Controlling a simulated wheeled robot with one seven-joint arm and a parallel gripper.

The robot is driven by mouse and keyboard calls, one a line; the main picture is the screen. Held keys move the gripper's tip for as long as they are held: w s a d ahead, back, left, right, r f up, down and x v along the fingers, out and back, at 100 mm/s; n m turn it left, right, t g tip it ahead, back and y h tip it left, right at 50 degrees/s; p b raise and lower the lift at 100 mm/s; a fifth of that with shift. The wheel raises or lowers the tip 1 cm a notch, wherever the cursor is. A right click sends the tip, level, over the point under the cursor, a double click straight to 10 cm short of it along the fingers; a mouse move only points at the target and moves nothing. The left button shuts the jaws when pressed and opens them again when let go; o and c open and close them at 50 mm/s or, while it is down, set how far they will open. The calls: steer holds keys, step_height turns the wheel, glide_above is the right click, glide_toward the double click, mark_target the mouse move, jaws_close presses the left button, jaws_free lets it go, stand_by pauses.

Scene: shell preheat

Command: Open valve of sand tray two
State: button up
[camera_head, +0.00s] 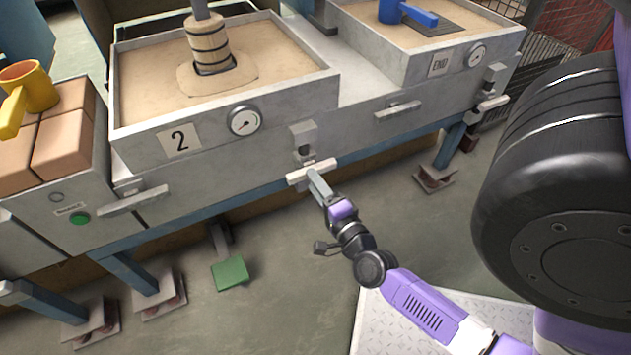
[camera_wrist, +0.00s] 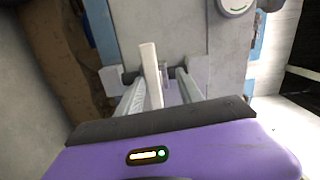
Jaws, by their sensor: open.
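Sand tray two (camera_head: 225,68) is a grey metal box of sand with a "2" label (camera_head: 180,140) and a round gauge (camera_head: 245,121) on its front. Its valve has a pale bar handle (camera_head: 298,176) below a small bracket, at the tray's lower right. My gripper (camera_head: 318,182) is at this handle, reaching up from the lower right. In the wrist view my gripper (camera_wrist: 160,78) is open, and the pale valve handle (camera_wrist: 149,62) stands between the two fingers, closer to the left one. I cannot tell whether a finger touches it.
A wrapped cylinder (camera_head: 207,45) stands in the sand. A yellow mug (camera_head: 29,88) stands on bricks at left. A green pedal (camera_head: 230,274) sits below near the floor.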

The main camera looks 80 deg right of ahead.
mark_target(307, 164)
steer(key=shift+m+g+h, duration=0.3)
steer(key=shift+m, duration=0.5)
steer(key=shift+w+d+f+b, duration=0.25)
steer(key=shift+w+d, duration=0.45)
steer(key=shift+d, duration=0.6)
steer(key=shift+w+d+f+b, duration=0.2)
steer(key=shift+w+d, duration=0.55)
steer(key=shift+d, duration=0.6)
steer(key=shift+w+d+f+b, duration=0.15)
steer(key=shift+w+d+f, duration=0.15)
steer(key=shift+w+d, duration=0.7)
steer(key=shift+s+d, duration=0.3)
jaws_close()
